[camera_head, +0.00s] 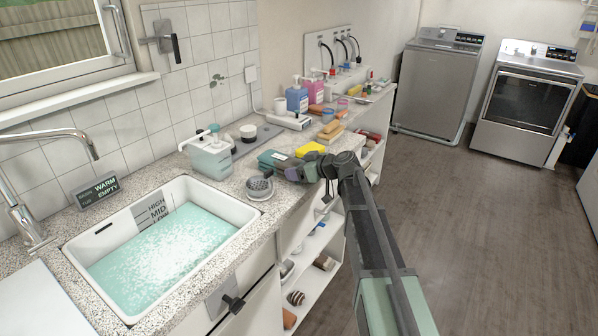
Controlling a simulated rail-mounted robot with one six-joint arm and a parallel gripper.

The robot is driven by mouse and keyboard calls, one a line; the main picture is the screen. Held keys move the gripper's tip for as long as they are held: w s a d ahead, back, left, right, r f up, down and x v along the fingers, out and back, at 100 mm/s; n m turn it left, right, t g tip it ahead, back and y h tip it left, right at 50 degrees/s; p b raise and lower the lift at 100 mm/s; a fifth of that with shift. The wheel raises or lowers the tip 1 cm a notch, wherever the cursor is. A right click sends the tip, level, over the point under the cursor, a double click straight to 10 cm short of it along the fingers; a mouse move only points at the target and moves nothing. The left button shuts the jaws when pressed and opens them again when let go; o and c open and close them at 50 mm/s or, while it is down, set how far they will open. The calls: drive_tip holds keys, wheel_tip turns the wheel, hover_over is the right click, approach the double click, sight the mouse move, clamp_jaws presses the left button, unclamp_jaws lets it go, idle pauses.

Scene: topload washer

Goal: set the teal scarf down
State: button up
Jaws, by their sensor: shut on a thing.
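The teal scarf (269,158) is a small folded bundle with a pale patch on it. It shows at the front part of the counter, right of the sink. My gripper (282,170) is at the scarf's near right side and shut on it, with the arm reaching in from the lower right. The fingers and wrist hide part of the scarf. I cannot tell whether its underside touches the counter.
A grey strainer cup (259,187) stands just left of my gripper. A yellow block (309,149) lies close behind it. The sink (165,245) holds foamy teal water. Bottles (297,97) line the back. Open shelves (318,243) are below the counter. The floor (470,210) at right is clear.

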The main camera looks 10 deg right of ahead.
drive_tip(key=o, duration=1)
drive_tip(key=shift+r+p, duration=0.15)
drive_tip(key=shift+p, duration=0.15)
drive_tip(key=p+v, duration=0.4)
drive_tip(key=v, duration=0.7)
drive_tip(key=s+a+f+m+g+h, duration=0.2)
drive_tip(key=s+f+m+g+h, duration=0.1)
drive_tip(key=s, duration=0.6)
drive_tip(key=s+a+f+m+g+h, duration=0.2)
drive_tip(key=s+a+f+g+h, duration=0.1)
drive_tip(key=s, duration=0.5)
drive_tip(key=s+a+f+m+g+h, duration=0.2)
drive_tip(key=s+f+m+g+h, duration=0.1)
drive_tip(key=s, duration=0.6)
drive_tip(key=shift+s+a+f+m+g, duration=0.3)
drive_tip(key=shift+a+f, duration=0.1)
drive_tip(key=shift+f, duration=0.3)
drive_tip(key=shift+o, duration=0.2)
drive_tip(key=shift+w+d, duration=0.1)
